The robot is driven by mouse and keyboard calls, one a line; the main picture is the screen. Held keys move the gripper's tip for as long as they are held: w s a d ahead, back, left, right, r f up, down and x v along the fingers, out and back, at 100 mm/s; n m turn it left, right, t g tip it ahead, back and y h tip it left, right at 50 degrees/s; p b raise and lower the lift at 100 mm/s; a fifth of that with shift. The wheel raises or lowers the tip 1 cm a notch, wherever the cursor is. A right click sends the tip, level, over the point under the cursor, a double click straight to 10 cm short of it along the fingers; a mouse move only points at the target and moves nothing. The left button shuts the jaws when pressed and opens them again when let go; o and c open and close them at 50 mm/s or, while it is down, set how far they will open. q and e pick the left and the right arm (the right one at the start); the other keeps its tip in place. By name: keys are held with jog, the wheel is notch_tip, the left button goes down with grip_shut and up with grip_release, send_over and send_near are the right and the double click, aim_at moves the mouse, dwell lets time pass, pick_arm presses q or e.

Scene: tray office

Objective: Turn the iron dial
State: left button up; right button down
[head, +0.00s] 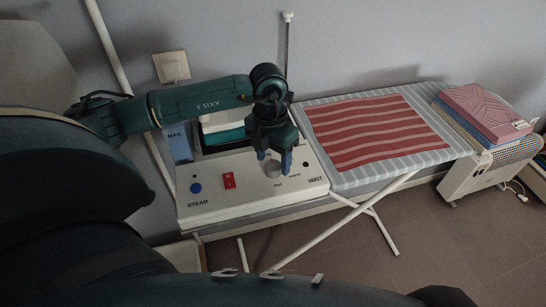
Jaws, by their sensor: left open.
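The iron dial (273,168) is a small pale grey knob on the right part of a white control panel (235,205). Small lettering sits around it, with "WAIT" to its right. My left gripper (274,161) points down over the dial from above. Its two blue-tipped fingers stand apart, one to each side of the dial. I cannot tell whether they touch it. My right gripper does not show. The panel also has a red switch (229,180) and a blue button (195,188) near "STEAM".
An ironing board (459,146) with a red striped cloth (375,130) extends to the right. Folded textiles (485,110) lie on a white heater (490,170) at far right. A teal and white object (222,127) stands behind the panel. A wall socket (171,67) is at upper left.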

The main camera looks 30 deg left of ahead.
pick_arm(q)
jog(key=shift+f, duration=0.5)
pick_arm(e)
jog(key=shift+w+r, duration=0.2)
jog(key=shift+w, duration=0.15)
pick_arm(q)
jog(key=c, duration=1)
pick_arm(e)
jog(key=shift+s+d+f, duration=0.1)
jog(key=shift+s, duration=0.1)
